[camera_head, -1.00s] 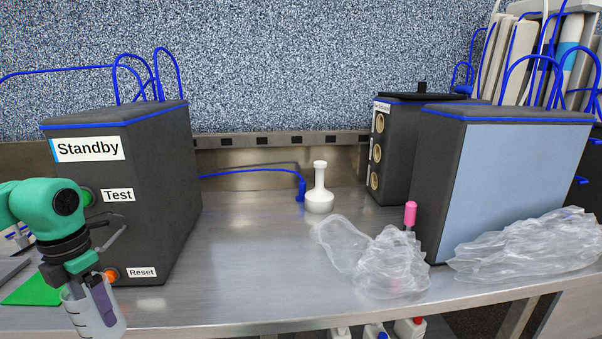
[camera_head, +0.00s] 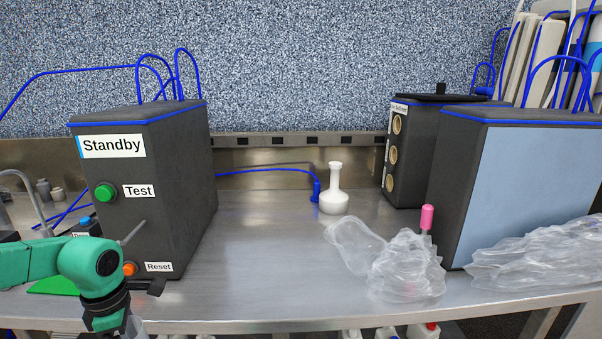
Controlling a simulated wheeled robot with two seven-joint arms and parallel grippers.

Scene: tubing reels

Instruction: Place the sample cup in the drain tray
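My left gripper (camera_head: 108,322) comes in from the left and points down at the bottom edge, in front of the Standby machine. Its fingertips are cut off by the frame. A pale piece of the clear sample cup (camera_head: 136,327) shows beside it; most of the cup is out of frame. The earlier frame shows the cup held at the gripper, with a finger inside it. I cannot make out a drain tray. My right gripper is not in view.
The dark Standby machine (camera_head: 175,185) has a green Test button (camera_head: 105,192) and an orange Reset button (camera_head: 130,269). A white flask (camera_head: 334,200), crumpled clear plastic (camera_head: 405,268) and a large box (camera_head: 510,190) stand to the right. The middle of the steel bench (camera_head: 270,265) is clear.

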